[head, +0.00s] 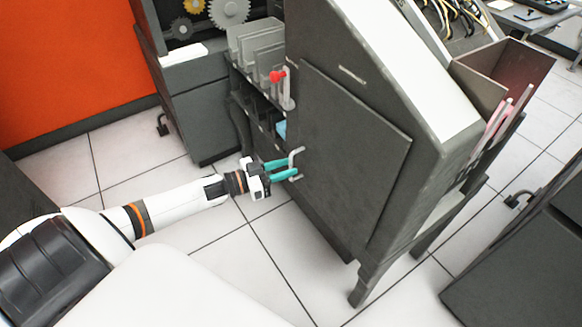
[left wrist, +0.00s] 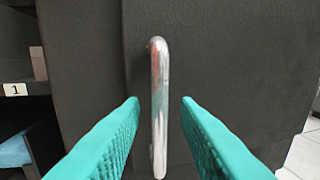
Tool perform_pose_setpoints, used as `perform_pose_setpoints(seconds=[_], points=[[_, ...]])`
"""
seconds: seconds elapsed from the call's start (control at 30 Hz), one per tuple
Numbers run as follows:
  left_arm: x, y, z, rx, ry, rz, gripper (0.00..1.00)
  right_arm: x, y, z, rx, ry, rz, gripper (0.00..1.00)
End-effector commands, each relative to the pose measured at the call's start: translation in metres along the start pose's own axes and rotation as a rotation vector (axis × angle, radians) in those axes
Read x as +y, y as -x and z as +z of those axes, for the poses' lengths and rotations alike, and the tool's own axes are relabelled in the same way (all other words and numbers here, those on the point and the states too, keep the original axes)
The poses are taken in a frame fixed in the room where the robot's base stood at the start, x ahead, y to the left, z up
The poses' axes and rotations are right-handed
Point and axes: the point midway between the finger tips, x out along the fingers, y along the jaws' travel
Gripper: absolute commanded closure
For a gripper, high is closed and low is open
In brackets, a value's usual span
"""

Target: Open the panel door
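The panel door (head: 357,150) is a dark grey flat panel on the side of a dark machine, and it looks shut. Its silver bar handle (head: 296,158) is near the door's left edge. In the left wrist view the handle (left wrist: 159,105) stands upright, between the two teal fingers, with a visible gap on each side. My left gripper (head: 285,169) is open at the handle; its fingers (left wrist: 160,103) do not appear to touch it. The door surface (left wrist: 225,50) fills much of the wrist view. My right gripper is not in view.
A red-knobbed lever (head: 278,76) stands above the handle. Open shelves (left wrist: 22,70) with a "1" label are left of the door. A bin (head: 503,75) with pink cards is at the machine's right. Tiled floor (head: 240,265) is clear in front.

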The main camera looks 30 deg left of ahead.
Motion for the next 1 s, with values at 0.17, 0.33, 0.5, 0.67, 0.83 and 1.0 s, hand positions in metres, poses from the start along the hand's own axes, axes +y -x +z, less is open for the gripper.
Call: perform_pose_setpoints(seconds=[0.17,0.33,0.5,0.67,0.83,1.0], points=[[0.0,-0.017,-0.001,0.0,0.0,0.001,0.71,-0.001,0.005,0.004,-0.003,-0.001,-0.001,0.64],[0.0,-0.02,-0.001,0.002,0.001,0.001,0.71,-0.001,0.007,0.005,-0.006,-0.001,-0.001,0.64],[0.0,-0.02,-0.001,0.002,0.0,0.001,0.71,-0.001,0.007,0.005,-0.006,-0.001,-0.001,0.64],[0.0,-0.02,-0.001,0.002,0.0,0.001,0.97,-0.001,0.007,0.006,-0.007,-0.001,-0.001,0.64],[0.0,-0.02,-0.001,0.002,0.0,0.001,1.0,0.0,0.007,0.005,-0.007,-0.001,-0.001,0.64],[0.0,-0.021,0.0,0.002,0.0,0.003,1.0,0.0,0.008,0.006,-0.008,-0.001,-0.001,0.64]])
